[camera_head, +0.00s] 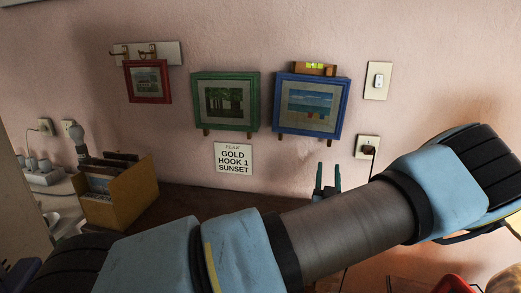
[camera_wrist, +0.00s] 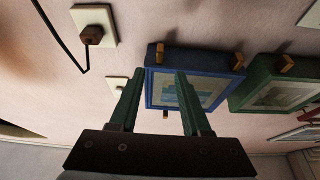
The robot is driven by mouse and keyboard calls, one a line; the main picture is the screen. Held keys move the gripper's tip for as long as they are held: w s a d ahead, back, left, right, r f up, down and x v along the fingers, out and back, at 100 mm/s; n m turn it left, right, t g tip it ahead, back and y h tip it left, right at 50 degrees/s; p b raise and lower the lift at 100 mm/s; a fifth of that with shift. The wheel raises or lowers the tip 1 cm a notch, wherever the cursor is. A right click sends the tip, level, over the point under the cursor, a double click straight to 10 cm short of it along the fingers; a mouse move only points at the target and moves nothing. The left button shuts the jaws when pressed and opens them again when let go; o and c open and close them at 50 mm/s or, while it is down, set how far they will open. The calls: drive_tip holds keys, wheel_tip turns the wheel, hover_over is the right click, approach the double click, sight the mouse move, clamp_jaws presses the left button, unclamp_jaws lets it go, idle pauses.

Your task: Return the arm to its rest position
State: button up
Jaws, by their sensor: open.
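My arm (camera_head: 350,228) stretches across the lower part of the head view, from lower left to the right edge. My gripper (camera_head: 328,178) shows beyond it with two dark green fingers apart and nothing between them. It is below the blue-framed picture (camera_head: 311,108) and left of the wall outlet. In the wrist view, my gripper (camera_wrist: 160,75) is open and empty, its fingers pointing toward the wall, overlapping the blue-framed picture (camera_wrist: 205,75) in the view. The gripper appears apart from the picture.
A green-framed picture (camera_head: 225,101) stands left of the blue one. A red-framed picture (camera_head: 148,82) hangs from a hook board (camera_head: 168,52). A sign (camera_head: 233,159) reads "GOLD HOOK 1 SUNSET". A yellow box (camera_head: 125,205) holds frames. A plugged outlet (camera_head: 361,146) has a hanging cord.

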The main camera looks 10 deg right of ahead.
drive_tip(key=w+a+f+n+g+y, duration=0.3)
drive_tip(key=w+a+g+y, duration=0.15)
drive_tip(key=a, duration=0.55)
drive_tip(key=w+a+f+n+g+y, duration=0.35)
drive_tip(key=w+a+y, duration=0.2)
drive_tip(key=a, duration=0.45)
drive_tip(key=s+a+r+m+g, duration=0.1)
drive_tip(key=s+a+r+g, duration=0.3)
drive_tip(key=s+a, duration=0.5)
drive_tip(key=s+a+r+g, duration=0.4)
drive_tip(key=s+a+g, duration=0.2)
drive_tip(key=s+a, duration=0.4)
drive_tip(key=a, duration=0.3)
drive_tip(key=shift+s+r+m+g, duration=0.25)
drive_tip(key=shift+m+g, duration=0.05)
drive_tip(key=shift+m, duration=0.05)
